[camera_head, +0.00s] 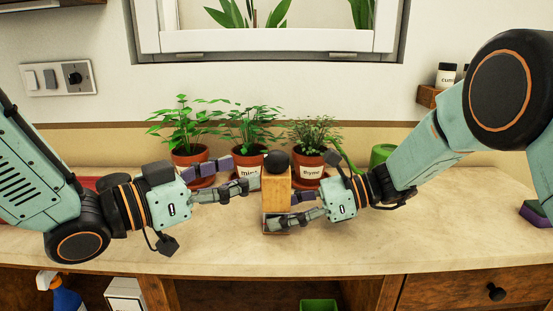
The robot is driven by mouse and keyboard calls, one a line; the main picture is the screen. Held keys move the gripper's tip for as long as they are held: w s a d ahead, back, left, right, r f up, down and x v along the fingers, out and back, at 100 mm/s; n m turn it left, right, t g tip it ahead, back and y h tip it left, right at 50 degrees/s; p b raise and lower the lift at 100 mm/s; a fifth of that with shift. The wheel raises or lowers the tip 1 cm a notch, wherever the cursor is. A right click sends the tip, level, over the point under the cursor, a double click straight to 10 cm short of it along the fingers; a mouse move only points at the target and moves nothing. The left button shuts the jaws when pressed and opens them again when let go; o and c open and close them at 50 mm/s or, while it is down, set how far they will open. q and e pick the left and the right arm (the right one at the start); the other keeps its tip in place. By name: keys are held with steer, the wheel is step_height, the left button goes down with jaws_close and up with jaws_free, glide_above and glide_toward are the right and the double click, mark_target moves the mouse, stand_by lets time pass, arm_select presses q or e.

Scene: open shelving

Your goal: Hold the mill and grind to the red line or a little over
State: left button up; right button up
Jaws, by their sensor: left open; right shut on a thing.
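The mill (276,190) stands upright on the counter near the middle, with a wooden body and a black ball knob (277,160) on top. Its lower part is partly hidden by my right gripper (284,209), which is shut on the mill low down from the right. My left gripper (252,172) is open, to the left of the mill's upper part. Its fingertips are close to the wood and the knob; I cannot tell whether they touch. The red line and any ground contents cannot be made out.
Potted herbs stand behind: a left plant (186,130), a mint pot (250,132) and a thyme pot (309,166). A green round object (382,154) is at the back right. The counter (210,245) in front is clear. Jars (446,75) sit on a small wall shelf.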

mark_target(276, 159)
arm_select(q)
steer(key=shift+x, duration=4.55)
steer(key=shift+c, duration=0.2)
steer(key=c, duration=1.1)
steer(key=shift+c, duration=0.2)
steer(key=m+g+h, duration=0.1)
steer(key=g, duration=0.1)
steer(key=m+g+h, duration=0.1)
steer(key=m+g, duration=0.1)
steer(key=shift+w+a+g+h, duration=0.1)
steer(key=shift+g+h, duration=0.2)
steer(key=shift+r+m+g+h, duration=0.1)
steer(key=shift+m+g+h, duration=0.5)
steer(key=shift+m+g, duration=1.75)
steer(key=shift+g, duration=0.55)
